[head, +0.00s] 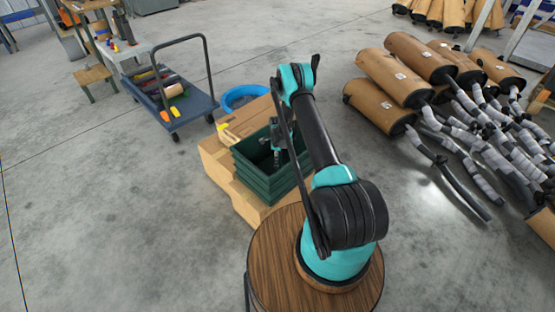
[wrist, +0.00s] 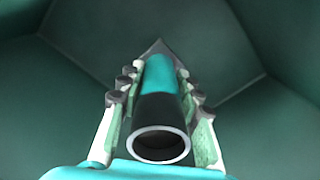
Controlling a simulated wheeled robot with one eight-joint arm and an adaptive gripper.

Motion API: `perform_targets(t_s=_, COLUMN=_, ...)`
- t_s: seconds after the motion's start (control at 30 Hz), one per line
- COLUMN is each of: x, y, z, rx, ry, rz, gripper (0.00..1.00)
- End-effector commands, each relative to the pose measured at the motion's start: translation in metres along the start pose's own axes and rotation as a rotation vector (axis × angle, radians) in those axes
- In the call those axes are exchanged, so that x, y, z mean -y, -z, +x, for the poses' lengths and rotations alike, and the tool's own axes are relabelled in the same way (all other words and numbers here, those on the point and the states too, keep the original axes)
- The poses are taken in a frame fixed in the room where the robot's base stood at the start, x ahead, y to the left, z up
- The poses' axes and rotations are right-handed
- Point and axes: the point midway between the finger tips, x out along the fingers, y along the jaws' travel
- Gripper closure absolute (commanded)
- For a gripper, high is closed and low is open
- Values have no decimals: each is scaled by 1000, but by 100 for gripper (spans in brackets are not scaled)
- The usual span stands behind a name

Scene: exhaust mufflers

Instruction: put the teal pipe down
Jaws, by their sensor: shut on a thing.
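The teal pipe (wrist: 160,78) lies between the two fingers of my gripper (wrist: 158,92) in the wrist view. It has a teal far part, a dark band and an open, pale-rimmed end facing the camera. My gripper is shut on it. In the head view my gripper (head: 278,152) reaches down into a dark green crate (head: 262,187), and the pipe cannot be made out there. The crate's green inside (wrist: 60,85) surrounds the gripper in the wrist view. I cannot tell whether the pipe touches the crate's floor.
The crate stands on cardboard boxes (head: 215,160) beside my round wooden-topped base. A blue round tub (head: 240,97) is behind it. A blue cart (head: 190,105) with tools stands at the left. Brown mufflers (head: 380,105) and grey pipes (head: 465,185) lie at the right.

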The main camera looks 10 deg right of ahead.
Motion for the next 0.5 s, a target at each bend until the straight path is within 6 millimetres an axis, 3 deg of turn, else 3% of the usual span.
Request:
perform_targets(t_s=0.2, x=0, y=0, z=3, rx=0, ry=0, rz=0, gripper=91)
perform_targets(t_s=0.23, x=0, y=0, z=4, rx=0, ry=0, rz=0, gripper=64)
perform_targets(t_s=0.37, x=0, y=0, z=3, rx=0, ry=0, rz=0, gripper=48)
perform_targets(t_s=0.5, x=0, y=0, z=3, rx=0, ry=0, rz=0, gripper=45)
